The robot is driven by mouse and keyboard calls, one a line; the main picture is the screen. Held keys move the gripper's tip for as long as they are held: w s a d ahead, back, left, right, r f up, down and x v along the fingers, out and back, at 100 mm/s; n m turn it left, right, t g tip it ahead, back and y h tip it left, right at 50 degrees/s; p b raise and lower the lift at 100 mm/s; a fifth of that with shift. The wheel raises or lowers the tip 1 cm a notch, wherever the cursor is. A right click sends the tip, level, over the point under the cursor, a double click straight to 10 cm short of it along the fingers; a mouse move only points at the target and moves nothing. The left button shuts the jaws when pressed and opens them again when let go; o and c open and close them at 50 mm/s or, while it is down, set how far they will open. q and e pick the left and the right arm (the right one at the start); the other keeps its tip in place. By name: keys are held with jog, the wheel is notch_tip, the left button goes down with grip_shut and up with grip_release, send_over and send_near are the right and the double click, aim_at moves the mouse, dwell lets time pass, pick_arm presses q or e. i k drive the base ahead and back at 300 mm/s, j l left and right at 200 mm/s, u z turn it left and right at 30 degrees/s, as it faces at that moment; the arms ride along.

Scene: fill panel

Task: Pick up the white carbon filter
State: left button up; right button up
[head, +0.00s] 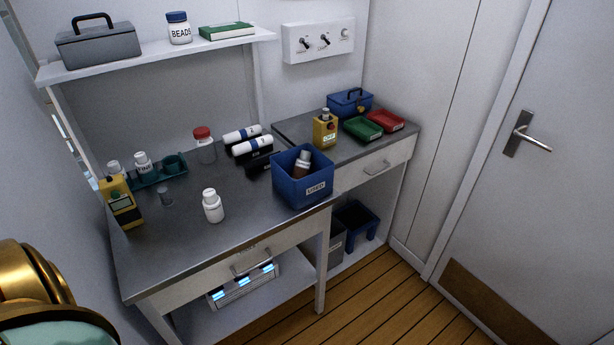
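Two white cylinders with dark end caps lie side by side on a black rack at the back of the grey bench: a rear cylinder (241,135) and a front cylinder (251,146). They look like filters, but their print is too small to read, so I cannot tell which is the carbon one. Neither is held. Neither of my grippers is in view.
A blue bin (303,186) with a brown bottle stands right of the cylinders. A red-capped jar (205,148) stands left, a white bottle (212,206) in front. A yellow meter (121,202) is at the left edge. The bench's front middle is clear.

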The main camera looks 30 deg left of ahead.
aim_at(213, 209)
jog(key=k+l+u, duration=0.1)
jog(key=u, duration=1.65)
jog(key=i+l+u, duration=0.15)
jog(key=l, duration=0.25)
jog(key=i, duration=0.1)
